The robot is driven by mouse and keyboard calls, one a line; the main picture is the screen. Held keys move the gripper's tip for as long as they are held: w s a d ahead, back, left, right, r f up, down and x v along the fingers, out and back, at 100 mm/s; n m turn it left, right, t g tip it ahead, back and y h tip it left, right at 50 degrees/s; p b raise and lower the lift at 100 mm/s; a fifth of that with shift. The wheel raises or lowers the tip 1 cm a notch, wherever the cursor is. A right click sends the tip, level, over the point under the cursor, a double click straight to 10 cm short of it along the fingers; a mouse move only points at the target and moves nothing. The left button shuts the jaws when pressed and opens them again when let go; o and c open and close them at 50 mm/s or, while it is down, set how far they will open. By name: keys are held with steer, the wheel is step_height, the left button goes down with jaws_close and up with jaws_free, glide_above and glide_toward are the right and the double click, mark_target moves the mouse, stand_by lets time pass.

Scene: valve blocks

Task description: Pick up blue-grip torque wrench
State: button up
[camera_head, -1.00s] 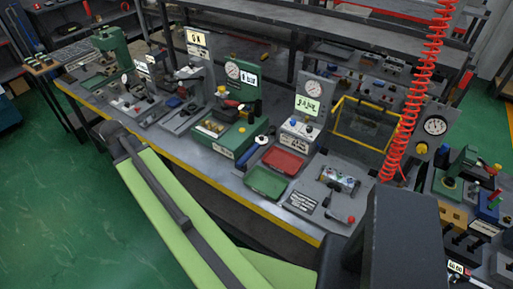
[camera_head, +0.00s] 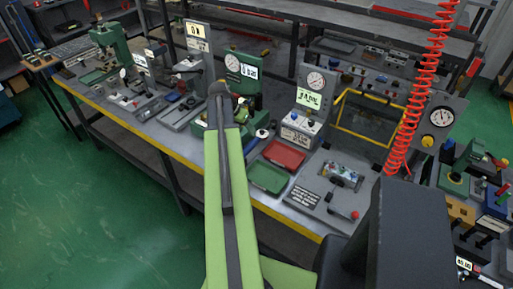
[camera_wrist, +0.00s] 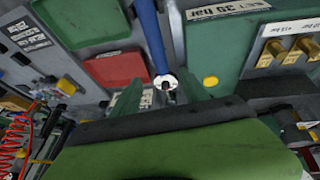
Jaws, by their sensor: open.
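The torque wrench shows in the wrist view as a blue grip (camera_wrist: 150,35) running up from a round silver head (camera_wrist: 166,82). It lies between the red tray and the green block. My gripper (camera_wrist: 162,94) is open, its two green fingers at either side of the round head in the picture. I cannot tell how far above it they are. Nothing is held. In the head view a bit of the wrench (camera_head: 262,133) shows right of my raised arm, which hides what lies behind it. The fingers are not clear there.
A red tray (camera_head: 283,155) and a green tray (camera_head: 268,178) lie to the right of the wrench. A gauge block (camera_head: 300,128) stands behind them. A green block with brass fittings (camera_wrist: 275,45) is close on the wrench's other side. A red coiled hose (camera_head: 410,110) hangs at right.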

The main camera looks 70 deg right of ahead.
mark_target(254, 140)
steer(key=b+x, duration=0.4)
steer(key=x, duration=0.2)
steer(key=shift+f+b, duration=0.3)
steer(key=shift+f, duration=0.1)
steer(key=shift+s+d+f, duration=0.1)
steer(key=shift+s+d, duration=0.05)
steer(key=shift+d, duration=0.1)
steer(key=b+x, duration=0.5)
steer(key=shift+d, duration=0.35)
steer(key=shift+c, duration=0.2)
jaws_close()
